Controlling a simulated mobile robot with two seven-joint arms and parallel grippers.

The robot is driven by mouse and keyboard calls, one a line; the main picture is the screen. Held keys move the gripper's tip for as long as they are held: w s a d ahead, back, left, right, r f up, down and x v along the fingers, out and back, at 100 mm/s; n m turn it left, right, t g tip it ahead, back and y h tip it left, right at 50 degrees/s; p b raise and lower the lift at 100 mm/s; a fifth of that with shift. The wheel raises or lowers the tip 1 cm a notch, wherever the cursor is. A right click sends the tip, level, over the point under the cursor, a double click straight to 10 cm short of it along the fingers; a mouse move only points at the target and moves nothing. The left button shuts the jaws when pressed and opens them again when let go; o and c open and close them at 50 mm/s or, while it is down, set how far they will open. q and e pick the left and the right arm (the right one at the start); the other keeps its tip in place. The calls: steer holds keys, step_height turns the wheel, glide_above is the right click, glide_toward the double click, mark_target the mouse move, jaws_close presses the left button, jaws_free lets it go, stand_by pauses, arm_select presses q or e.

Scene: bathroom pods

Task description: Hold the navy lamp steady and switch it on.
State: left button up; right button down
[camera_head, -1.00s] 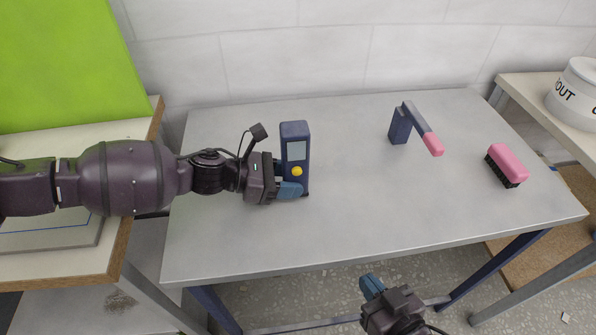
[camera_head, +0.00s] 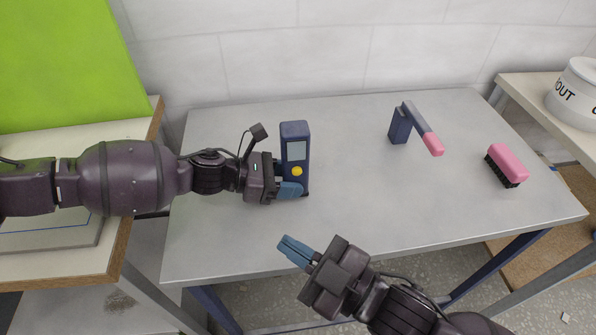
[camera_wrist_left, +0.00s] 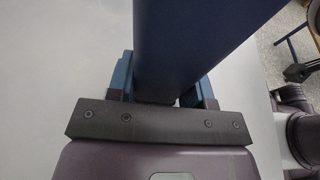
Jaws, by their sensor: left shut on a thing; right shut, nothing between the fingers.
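The navy lamp (camera_head: 296,132) stands upright on the grey table, with a pale panel and a round yellow button (camera_head: 297,171) on its front. My left gripper (camera_head: 290,183) is shut on the lamp's lower part from the left. The left wrist view shows the navy body (camera_wrist_left: 195,45) between the two blue fingers; the far side of the grip is hidden. My right gripper (camera_head: 296,252) is shut and empty. Its blue fingertips are over the table's front edge, in front of and below the lamp in the head view, apart from it.
On the grey table (camera_head: 350,220), a navy block with a grey and pink handle (camera_head: 400,125) stands at the back right. A pink brush (camera_head: 507,165) with dark bristles lies near the right edge. A white bowl (camera_head: 577,95) stands at far right.

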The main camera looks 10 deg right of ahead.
steer(key=w+d+n, duration=0.1)
steer(key=w+d+f+n+h, duration=0.1)
steer(key=n, duration=0.1)
steer(key=w+d+f+n, duration=0.1)
steer(key=shift+w+n+g+h, duration=0.3)
steer(key=shift+w+g+h, duration=0.05)
steer(key=shift+g+h, duration=0.05)
steer(key=shift+w, duration=4.35)
steer(key=shift+w, duration=0.2)
steer(key=shift+w+f, duration=0.1)
steer(key=shift+w, duration=0.35)
steer(key=shift+s, duration=0.65)
steer(key=shift+s, duration=0.1)
steer(key=shift+s, duration=2.95)
